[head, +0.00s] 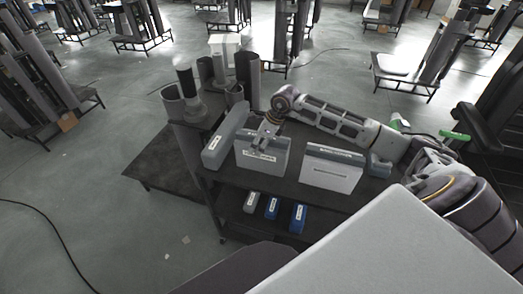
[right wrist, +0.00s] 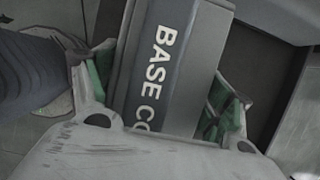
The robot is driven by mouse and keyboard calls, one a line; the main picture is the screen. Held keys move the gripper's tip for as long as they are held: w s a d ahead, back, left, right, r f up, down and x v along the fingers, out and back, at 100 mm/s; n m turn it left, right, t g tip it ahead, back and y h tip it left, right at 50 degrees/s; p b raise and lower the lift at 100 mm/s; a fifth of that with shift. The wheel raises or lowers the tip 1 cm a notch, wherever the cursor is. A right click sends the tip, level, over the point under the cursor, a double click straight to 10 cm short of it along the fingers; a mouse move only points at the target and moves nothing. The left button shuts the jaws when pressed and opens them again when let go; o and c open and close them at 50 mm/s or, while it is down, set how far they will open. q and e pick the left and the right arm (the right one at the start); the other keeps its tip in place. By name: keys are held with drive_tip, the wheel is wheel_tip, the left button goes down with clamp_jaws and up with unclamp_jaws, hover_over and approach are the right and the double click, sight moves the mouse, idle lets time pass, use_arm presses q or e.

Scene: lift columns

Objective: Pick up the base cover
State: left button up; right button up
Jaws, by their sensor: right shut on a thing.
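The base cover (right wrist: 165,60) is a grey box-like part with a white label reading "BASE CO", the rest cut off in the right wrist view. In the head view the base cover (head: 262,167) stands upright at the middle of the dark cart top. My right gripper (head: 266,144) reaches down onto its upper edge. In the right wrist view the green-padded fingers of my right gripper (right wrist: 160,92) are on both sides of the part, shut on it. I cannot tell whether its lower edge touches the cart. My left gripper is not in view.
A similar light box (head: 331,174) stands to the right on the cart (head: 300,186), and a grey long part (head: 225,137) is close on the left. Dark cylinders (head: 190,95) stand behind left. Small blue and grey boxes (head: 272,207) sit on the lower shelf.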

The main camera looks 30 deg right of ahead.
drive_tip(key=shift+c, duration=1.2)
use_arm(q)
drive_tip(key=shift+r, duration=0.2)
use_arm(e)
drive_tip(key=shift+r, duration=0.15)
drive_tip(key=shift+r+p, duration=0.2)
drive_tip(key=shift+p, duration=0.3)
wheel_tip(320, 180, up, 8)
drive_tip(key=shift+b, duration=0.7)
drive_tip(key=shift+r, duration=0.95)
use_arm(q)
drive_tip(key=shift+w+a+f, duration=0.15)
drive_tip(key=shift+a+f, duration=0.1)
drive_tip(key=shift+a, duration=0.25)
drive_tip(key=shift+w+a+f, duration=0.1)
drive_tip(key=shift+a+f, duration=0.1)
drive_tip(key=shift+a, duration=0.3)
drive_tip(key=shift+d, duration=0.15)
